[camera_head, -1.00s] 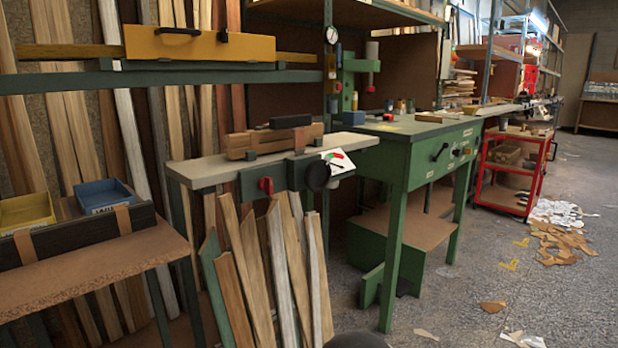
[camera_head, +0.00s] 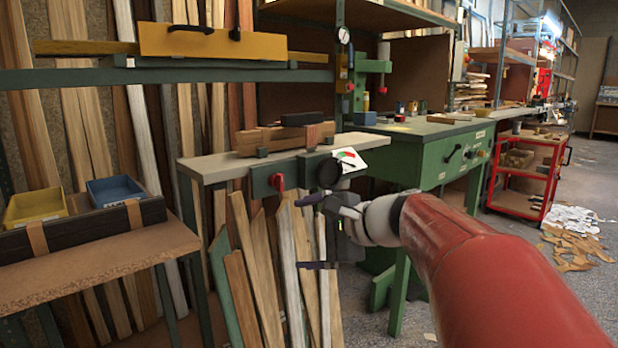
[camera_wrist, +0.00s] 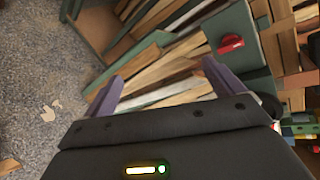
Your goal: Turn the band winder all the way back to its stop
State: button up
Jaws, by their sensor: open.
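A green mount on the front edge of the narrow bench carries a round black knob (camera_head: 321,170) and a red handle (camera_head: 277,181). The knob beside the dial card (camera_head: 349,161) appears to be the band winder, but I cannot be sure. My gripper (camera_head: 298,232) is open and empty, below and in front of the mount, with its fingers apart and touching neither control. Its upper finger and wrist overlap the knob's lower edge in the head view. In the wrist view, the red handle (camera_wrist: 230,43) lies beyond the right finger; the knob is mostly hidden.
Upright timber offcuts (camera_head: 262,270) lean under the bench (camera_head: 215,170), behind my fingers. A wooden block assembly (camera_head: 285,137) sits on the bench. A green table (camera_head: 440,150) stands to the right. Shelf with yellow and blue trays (camera_head: 115,190) is at left.

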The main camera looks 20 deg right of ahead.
aim_at(331, 173)
jog(key=w+d+r+m+t+h, duration=0.1)
jog(key=w+d+r+m+t, duration=0.25)
jog(key=d, duration=0.35)
jog(key=w+d+r+m+t, duration=0.2)
jog(key=w+d+r+m, duration=0.15)
jog(key=d, duration=0.25)
jog(key=x, duration=0.7)
jog(key=shift+w+f, duration=0.1)
jog(key=shift+f, duration=0.05)
jog(key=c, duration=1)
jog(key=shift+o, duration=0.2)
jog(key=shift+f+n+b, duration=0.15)
jog(key=shift+n+b, duration=0.15)
jog(key=shift+b, duration=0.05)
